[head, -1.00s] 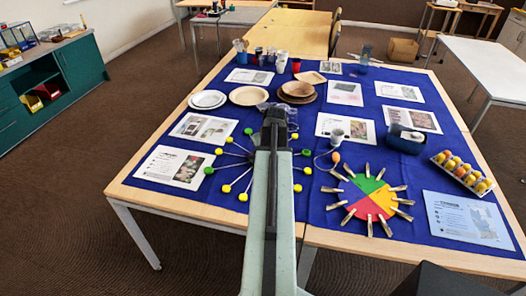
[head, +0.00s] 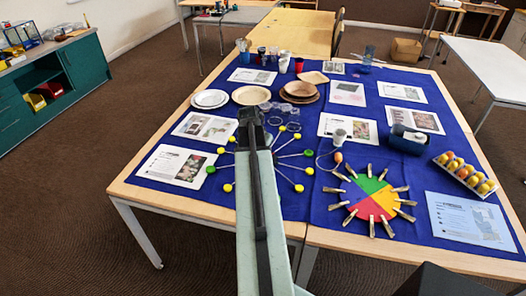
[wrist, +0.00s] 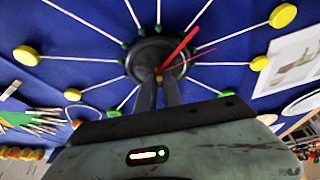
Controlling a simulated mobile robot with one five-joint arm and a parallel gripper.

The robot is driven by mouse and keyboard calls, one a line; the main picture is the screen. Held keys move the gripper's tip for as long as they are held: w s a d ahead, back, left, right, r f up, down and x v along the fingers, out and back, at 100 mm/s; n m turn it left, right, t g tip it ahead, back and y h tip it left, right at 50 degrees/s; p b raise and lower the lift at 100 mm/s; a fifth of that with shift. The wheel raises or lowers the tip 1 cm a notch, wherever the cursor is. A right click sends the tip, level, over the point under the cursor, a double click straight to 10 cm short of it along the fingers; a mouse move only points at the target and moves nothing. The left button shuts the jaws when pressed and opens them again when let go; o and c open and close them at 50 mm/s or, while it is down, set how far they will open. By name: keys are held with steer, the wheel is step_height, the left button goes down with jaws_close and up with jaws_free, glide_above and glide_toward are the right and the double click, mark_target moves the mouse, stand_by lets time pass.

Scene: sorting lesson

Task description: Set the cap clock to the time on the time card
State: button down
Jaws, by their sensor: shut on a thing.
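The cap clock is a ring of yellow and green caps on pale spokes. In the head view a yellow cap of the cap clock (head: 299,188) shows right of my arm, which hides the middle. In the wrist view its black hub (wrist: 147,50) carries two red clock hands (wrist: 178,48), both pointing up and right, one thicker. My gripper (wrist: 159,79) is at the hub, its fingers shut at the base of the hands; the exact grip point is partly hidden. I cannot tell which card is the time card; their print is too small.
A coloured disc with clothes pegs (head: 370,197) lies right of the clock. Several printed cards (head: 176,166), plates (head: 250,95), cups and an egg tray (head: 465,174) surround it on the blue cloth. The cloth has bare room between them.

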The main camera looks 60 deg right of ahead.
steer(key=m, duration=0.2)
steer(key=m+g, duration=0.1)
steer(key=m, duration=0.1)
steer(key=m+g, duration=0.1)
steer(key=shift+w+m+y, duration=0.3)
steer(key=shift+m, duration=0.1)
stand_by(0.4)
steer(key=c, duration=1.5)
jaws_free()
steer(key=p+v, duration=0.7)
steer(key=shift+w+a+r, duration=0.1)
steer(key=shift+w+r, duration=0.05)
steer(key=shift+r, duration=0.2)
